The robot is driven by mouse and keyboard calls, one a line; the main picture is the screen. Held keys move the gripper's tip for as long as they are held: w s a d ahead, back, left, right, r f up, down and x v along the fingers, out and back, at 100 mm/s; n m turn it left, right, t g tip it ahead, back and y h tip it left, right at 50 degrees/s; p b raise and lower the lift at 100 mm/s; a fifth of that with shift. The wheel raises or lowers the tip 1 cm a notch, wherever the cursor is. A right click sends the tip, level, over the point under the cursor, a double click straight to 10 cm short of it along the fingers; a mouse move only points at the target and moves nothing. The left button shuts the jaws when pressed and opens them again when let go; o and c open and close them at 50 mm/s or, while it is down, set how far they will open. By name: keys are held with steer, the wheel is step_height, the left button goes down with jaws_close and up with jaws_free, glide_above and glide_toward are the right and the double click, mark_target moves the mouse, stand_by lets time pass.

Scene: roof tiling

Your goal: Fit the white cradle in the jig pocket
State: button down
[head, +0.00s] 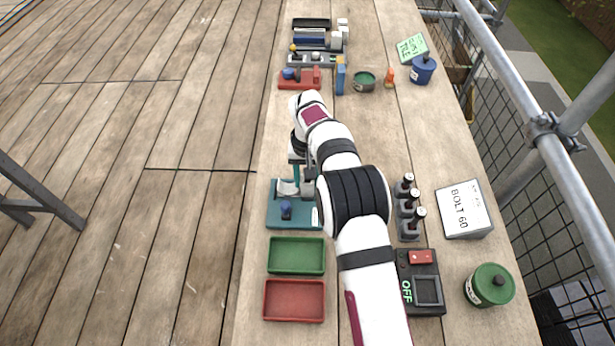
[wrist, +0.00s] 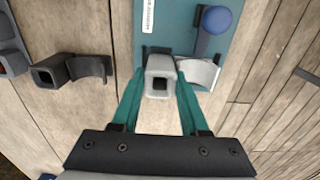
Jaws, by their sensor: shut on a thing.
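The white cradle (wrist: 161,66), a square socket block with a curved saddle on its right, is between the teal fingers of my gripper (wrist: 160,92) in the wrist view. The fingers are shut on the square block. In the head view the cradle (head: 287,187) shows as a small white piece below my gripper (head: 297,178). The teal jig (head: 276,215) lies under and beyond it, with a blue knob (wrist: 215,20). Dark edges on the jig show just behind the cradle. The cradle hides most of the pocket, and I cannot tell whether it is seated.
Several dark holders (head: 408,207) stand right of my arm; one dark cradle (wrist: 75,70) shows left in the wrist view. A green tray (head: 296,272) and red tray (head: 294,318) lie in front of the jig. A BOLT 60 box (head: 465,209) stands at right.

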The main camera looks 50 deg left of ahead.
steer(key=shift+c, duration=1.7)
jaws_free()
steer(key=shift+r, duration=0.1)
steer(key=shift+r, duration=3.4)
